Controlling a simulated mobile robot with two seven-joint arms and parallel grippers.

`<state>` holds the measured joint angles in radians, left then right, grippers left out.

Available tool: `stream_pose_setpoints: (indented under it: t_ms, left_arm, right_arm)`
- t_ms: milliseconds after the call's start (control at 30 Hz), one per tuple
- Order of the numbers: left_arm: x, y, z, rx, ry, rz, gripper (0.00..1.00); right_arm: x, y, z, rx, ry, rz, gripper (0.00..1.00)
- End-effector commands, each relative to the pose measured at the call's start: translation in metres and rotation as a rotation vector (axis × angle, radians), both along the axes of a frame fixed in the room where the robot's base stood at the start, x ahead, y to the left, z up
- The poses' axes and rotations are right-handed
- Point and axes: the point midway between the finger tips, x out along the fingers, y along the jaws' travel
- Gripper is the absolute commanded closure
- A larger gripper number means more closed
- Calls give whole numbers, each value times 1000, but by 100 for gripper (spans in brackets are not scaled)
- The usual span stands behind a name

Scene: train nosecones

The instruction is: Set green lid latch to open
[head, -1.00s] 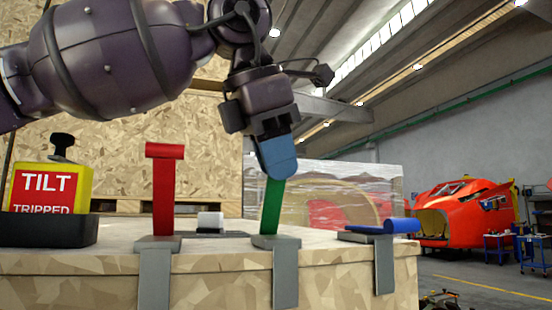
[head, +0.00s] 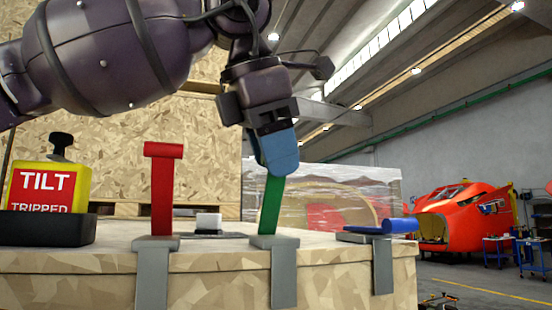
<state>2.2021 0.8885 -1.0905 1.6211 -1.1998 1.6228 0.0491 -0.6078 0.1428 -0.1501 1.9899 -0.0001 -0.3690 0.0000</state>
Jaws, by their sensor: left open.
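The green lid latch (head: 270,206) stands up from its grey metal bracket (head: 284,270) at the front edge of the wooden crate, leaning slightly right at the top. My left gripper (head: 277,160) reaches down over the latch from above. Its blue fingertip covers the latch's top end, so I cannot tell whether they touch. The left gripper is open. My right gripper is not in view.
On the same crate (head: 210,262), a red latch (head: 162,190) stands upright to the left and a blue latch (head: 400,226) lies flat to the right. A yellow tilt indicator (head: 48,188) reading "TRIPPED" sits at the far left. A wooden panel stands behind.

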Motion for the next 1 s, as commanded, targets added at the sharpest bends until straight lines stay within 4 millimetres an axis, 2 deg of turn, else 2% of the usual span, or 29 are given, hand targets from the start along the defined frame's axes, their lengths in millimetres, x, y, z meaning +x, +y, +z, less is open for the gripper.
stream_pose_setpoints:
  t_ms: [300, 500, 700, 1000]
  left_arm:
    - [-24, 14, 49, -3, -2, -1, 56]
    - [-37, 22, 74, -3, -1, 0, 56]
    - [-42, 26, 85, 0, -1, -1, 56]
    - [-43, 26, 86, -1, -1, -2, 56]
  right_arm:
    - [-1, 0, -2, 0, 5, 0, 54]
    - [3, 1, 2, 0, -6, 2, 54]
    - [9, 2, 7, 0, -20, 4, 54]
    - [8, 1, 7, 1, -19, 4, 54]
